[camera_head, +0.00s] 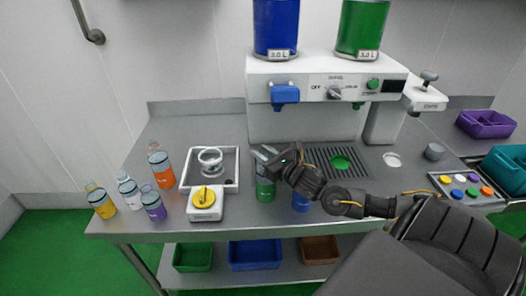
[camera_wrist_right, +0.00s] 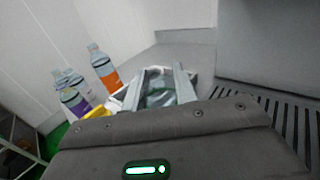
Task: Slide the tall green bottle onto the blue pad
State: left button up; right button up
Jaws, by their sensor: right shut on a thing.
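The tall green bottle (camera_head: 265,190) stands on the steel counter, right of the white tray, its upper part hidden by my right gripper. My right gripper (camera_head: 266,154) reaches in from the right and is shut on the bottle's upper part. In the right wrist view, a pale, see-through part of the bottle (camera_wrist_right: 160,96) shows between the two fingers. A small blue object (camera_head: 300,203) shows just right of the bottle, partly behind my arm; I cannot tell whether it is the blue pad. My left gripper is not in view.
A white tray (camera_head: 231,184) with a glass dish and a yellow-knobbed box (camera_head: 204,204) are left of the bottle. Several bottles, one orange (camera_head: 163,172), stand further left. The dispenser's slotted drip tray (camera_head: 320,158) with a green disc is behind my arm.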

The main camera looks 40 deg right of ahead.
jog(key=shift+s+a, duration=0.55)
jog(key=shift+a, duration=0.25)
jog(key=o, duration=1)
jog(key=s, duration=0.6)
jog(key=s+p, duration=0.1)
jog(key=s, duration=0.4)
jog(key=s+d+p, duration=0.1)
jog(key=s, duration=0.5)
jog(key=shift+s, duration=0.35)
jog(key=shift+f, duration=0.1)
